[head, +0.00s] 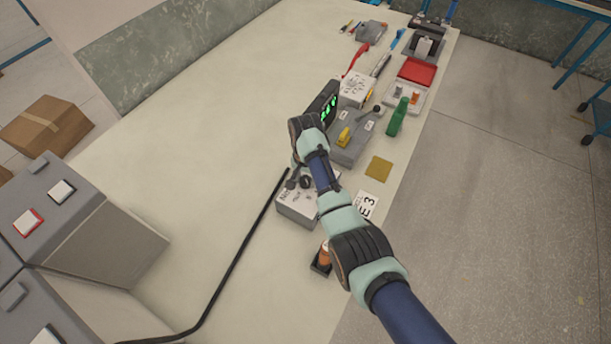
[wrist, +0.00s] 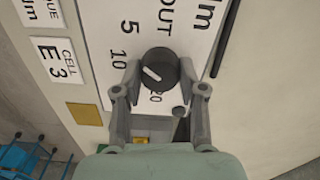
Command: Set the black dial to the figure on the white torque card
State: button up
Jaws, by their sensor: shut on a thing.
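The black dial (wrist: 161,66) sits on a white-faced box (wrist: 132,28) with the figures 5, 10 and 20 and the word OUT. My gripper (wrist: 158,72) is shut on the dial, one finger on each side. The dial's white mark (wrist: 151,73) is slanted; which figure it points at is hard to tell. The white torque card (wrist: 40,12) is cut off at the top left of the wrist view, its figure out of sight. In the head view the dial box (head: 296,206) is partly hidden by my arm.
A white card reading CELL E 3 (wrist: 56,60) lies beside the box, near a yellow square (head: 379,169). A display with green digits (head: 329,113) and a grey box (head: 349,151) stand beyond.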

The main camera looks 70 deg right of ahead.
aim_at(305, 179)
jog(key=n+p, duration=0.2)
jog(key=n, duration=0.1)
jog(key=shift+r, duration=0.2)
jog(key=shift+f+n+p, duration=0.1)
jog(key=shift+n+p, duration=0.7)
jog(key=shift+n, duration=1.2)
jog(key=o, duration=1.1)
jog(key=shift+o, duration=0.2)
notch_tip(305, 179, up, 12)
